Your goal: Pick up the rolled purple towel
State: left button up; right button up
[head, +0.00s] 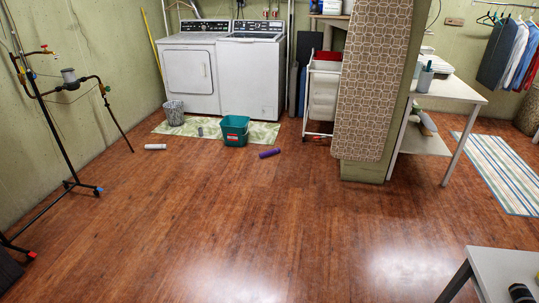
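The rolled purple towel (270,153) lies on the wooden floor in the upper middle of the head view. It is to the right of the teal bucket (235,129) and just in front of the green mat's edge, apart from both. Neither of my grippers shows in this view, and nothing is touching the towel.
A washer (252,77) and dryer (190,77) stand behind the mat (263,134). A wire basket (174,112) and white roll (155,147) are left of the bucket. An ironing board (372,85) and table (448,91) stand right.

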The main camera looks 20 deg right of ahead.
aim_at(275, 150)
jog(key=i+z, duration=0.2)
jog(key=z, duration=0.2)
jog(key=i, duration=4.15)
jog(key=i+z, duration=0.15)
jog(key=i, duration=0.4)
jog(key=i+j+z, duration=0.15)
jog(key=i, duration=0.35)
jog(key=i+j+z, duration=0.2)
jog(key=i, duration=0.35)
